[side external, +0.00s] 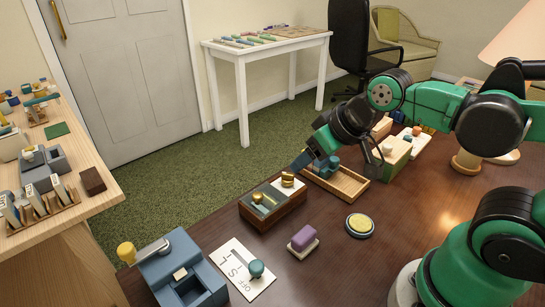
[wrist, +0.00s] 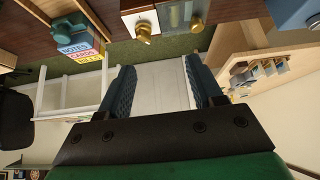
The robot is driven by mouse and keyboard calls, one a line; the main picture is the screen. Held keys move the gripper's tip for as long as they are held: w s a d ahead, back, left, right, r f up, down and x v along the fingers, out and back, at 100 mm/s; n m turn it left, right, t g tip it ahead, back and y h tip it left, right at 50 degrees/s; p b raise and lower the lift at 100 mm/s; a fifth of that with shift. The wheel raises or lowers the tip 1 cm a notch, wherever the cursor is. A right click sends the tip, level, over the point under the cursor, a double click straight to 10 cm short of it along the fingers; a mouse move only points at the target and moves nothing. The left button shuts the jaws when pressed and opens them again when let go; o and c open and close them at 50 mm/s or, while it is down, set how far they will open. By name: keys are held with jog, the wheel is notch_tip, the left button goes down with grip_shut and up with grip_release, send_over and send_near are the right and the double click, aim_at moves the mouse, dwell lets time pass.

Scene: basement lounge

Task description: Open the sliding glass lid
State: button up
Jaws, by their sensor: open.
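A brown wooden box (side external: 275,214) stands on the dark table. A greyish glass panel with a brass knob covers its left part; I take this as the sliding glass lid (side external: 267,196). A white section (side external: 290,187) with another brass knob is at its right end. In the wrist view the glass lid (wrist: 175,15) and the white section (wrist: 141,20) show at the top edge, partly cut off. My gripper (side external: 302,161) is above and behind the box's right end, apart from it. In the wrist view its blue fingers (wrist: 159,70) are spread with nothing between them.
A wooden tray (side external: 345,188) with a teal object lies right of the box. A purple block (side external: 303,237), a round yellow-topped tin (side external: 359,225), an OFF-marked card (side external: 240,268) with a teal knob and a blue-grey device (side external: 180,272) are nearer. Bare table lies at front right.

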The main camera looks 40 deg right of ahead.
jog(key=n+g, duration=0.3)
jog(key=g, duration=0.3)
send_over(257, 194)
jog(key=shift+s+d+f, duration=0.2)
jog(key=shift+f, duration=0.25)
jog(key=shift+s+d+f, duration=0.2)
jog(key=shift+f, duration=0.2)
jog(key=shift+w+a+f+g, duration=0.2)
jog(key=shift+f+g, duration=0.1)
jog(key=shift+w+a+f, duration=0.15)
jog(key=shift+a+f, duration=0.05)
jog(key=shift+f, duration=2.8)
grip_shut()
